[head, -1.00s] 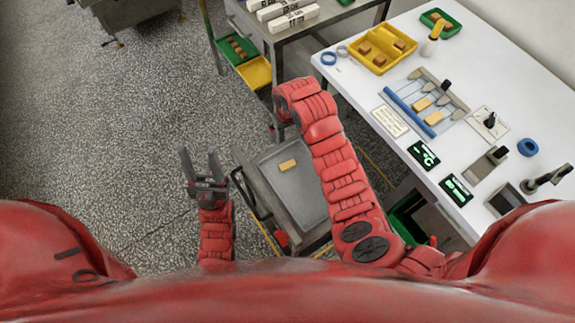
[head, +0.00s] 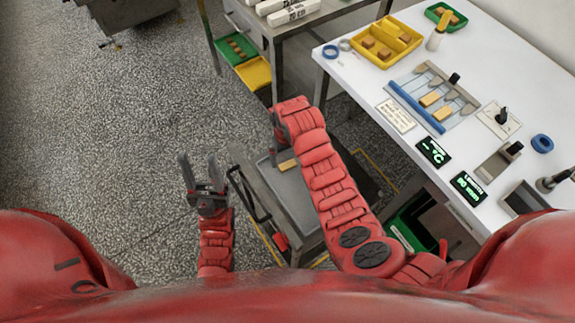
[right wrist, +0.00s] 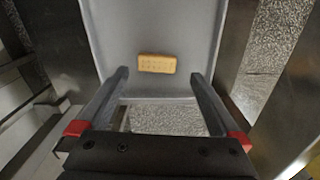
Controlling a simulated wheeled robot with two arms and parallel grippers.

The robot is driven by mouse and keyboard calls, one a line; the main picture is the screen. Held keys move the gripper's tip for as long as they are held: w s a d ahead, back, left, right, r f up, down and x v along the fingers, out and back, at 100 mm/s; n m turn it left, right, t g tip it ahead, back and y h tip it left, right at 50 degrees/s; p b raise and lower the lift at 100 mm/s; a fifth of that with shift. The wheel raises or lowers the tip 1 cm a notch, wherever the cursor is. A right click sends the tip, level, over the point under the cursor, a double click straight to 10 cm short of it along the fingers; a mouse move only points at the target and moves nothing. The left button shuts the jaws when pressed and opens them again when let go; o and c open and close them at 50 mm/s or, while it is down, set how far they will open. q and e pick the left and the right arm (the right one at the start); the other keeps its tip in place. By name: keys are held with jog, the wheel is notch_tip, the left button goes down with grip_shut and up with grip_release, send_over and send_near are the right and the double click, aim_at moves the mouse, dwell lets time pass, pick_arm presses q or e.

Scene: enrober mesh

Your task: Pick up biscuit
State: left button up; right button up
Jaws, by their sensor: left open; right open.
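A tan rectangular biscuit (right wrist: 157,63) lies flat on the grey tray (right wrist: 110,40) of a low cart. In the head view the biscuit (head: 287,165) shows beside my right arm, on the grey tray (head: 290,195). In the right wrist view my right gripper (right wrist: 160,85) is open, its fingers apart and pointing at the tray. The biscuit is ahead of the fingertips, roughly midway between them, and not touched. In the head view the right gripper is mostly hidden behind its arm. My left gripper (head: 199,170) is open and empty over the floor, left of the cart.
A white table (head: 365,85) stands at the right with a yellow tray (head: 400,53) of biscuits, a blue-edged fixture (head: 420,108) and lit displays. A grey bench (head: 290,30) with green and yellow bins (head: 254,74) stands behind.

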aim_at(287, 165)
jog(key=shift+w+d+f+p, duration=0.15)
jog(key=shift+f+p, duration=0.35)
jog(key=shift+f, duration=0.8)
jog(key=shift+w+f, duration=0.1)
jog(key=shift+f, duration=1.2)
jog(key=c, duration=0.9)
jog(key=shift+r, duration=0.1)
